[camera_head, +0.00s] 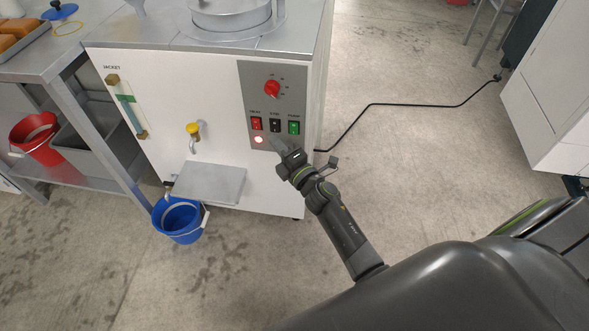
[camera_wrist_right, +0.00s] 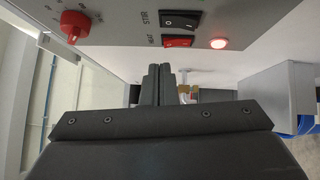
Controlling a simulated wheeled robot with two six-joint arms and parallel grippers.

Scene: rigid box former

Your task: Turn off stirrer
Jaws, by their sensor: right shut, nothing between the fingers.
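The stirrer switch, a black rocker marked STIR (camera_head: 275,126), sits on the grey control panel (camera_head: 256,75) of the white machine, between the red HEAT switch (camera_head: 257,124) and the green PUMP switch (camera_head: 293,128). The STIR switch (camera_wrist_right: 180,20) and HEAT switch (camera_wrist_right: 181,41) also show in the right wrist view. My right gripper (camera_head: 273,142) is shut and empty, its tips just below the STIR switch in the head view. In the wrist view the fingers (camera_wrist_right: 158,72) appear apart from the switches. My left gripper is not in view.
A lit red lamp (camera_head: 258,139) is under the HEAT switch, and a red dial (camera_head: 271,89) is above the switches. A yellow-handled tap (camera_head: 193,129) is at left over a metal shelf (camera_head: 222,183). A blue bucket (camera_head: 180,222) stands on the floor. A black cable (camera_head: 400,104) crosses the floor at right.

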